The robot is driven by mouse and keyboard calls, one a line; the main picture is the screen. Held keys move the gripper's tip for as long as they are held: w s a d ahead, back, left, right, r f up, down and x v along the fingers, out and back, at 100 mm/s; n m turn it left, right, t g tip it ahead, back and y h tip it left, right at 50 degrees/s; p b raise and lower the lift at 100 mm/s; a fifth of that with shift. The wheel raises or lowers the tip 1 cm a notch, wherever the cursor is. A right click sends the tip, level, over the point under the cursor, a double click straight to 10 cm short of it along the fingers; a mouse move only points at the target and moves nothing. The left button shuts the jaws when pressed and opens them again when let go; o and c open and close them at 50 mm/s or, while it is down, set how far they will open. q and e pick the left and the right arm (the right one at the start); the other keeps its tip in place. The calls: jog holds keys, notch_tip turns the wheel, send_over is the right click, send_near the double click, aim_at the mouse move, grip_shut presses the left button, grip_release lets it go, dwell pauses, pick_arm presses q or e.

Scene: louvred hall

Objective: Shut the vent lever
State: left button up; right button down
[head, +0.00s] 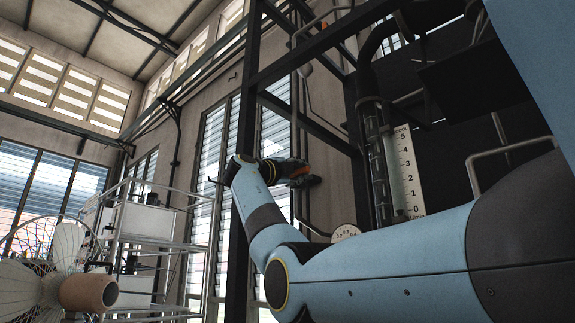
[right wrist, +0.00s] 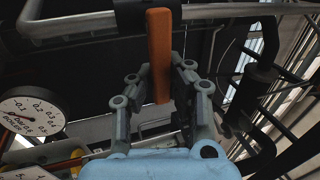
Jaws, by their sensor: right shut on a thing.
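The vent lever appears as a flat orange bar (right wrist: 159,40) hanging down in the middle of the right wrist view, with a dark block behind its upper part. My right gripper (right wrist: 160,78) has a finger on each side of the bar's lower part and is shut on it. In the head view, my right gripper (head: 303,180) is small and dark at the end of the blue arm, beside the dark frame post. Only a little orange shows there, so the lever's angle is unclear in that view. My left gripper is out of view.
A round dial gauge (right wrist: 32,112) is left of the gripper in the wrist view. A grey pipe rail (right wrist: 75,24) crosses above. In the head view, a scaled level gauge (head: 405,170) stands right of the gripper; a fan (head: 60,245) and wire shelving (head: 150,243) stand left.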

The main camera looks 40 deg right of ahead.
jog(key=c, duration=1.4)
grip_release()
jog(key=shift+w+a+f, duration=0.1)
jog(key=shift+w+a, duration=0.05)
jog(key=shift+a, duration=0.05)
jog(key=shift+o, duration=0.9)
jog(key=shift+d, duration=0.1)
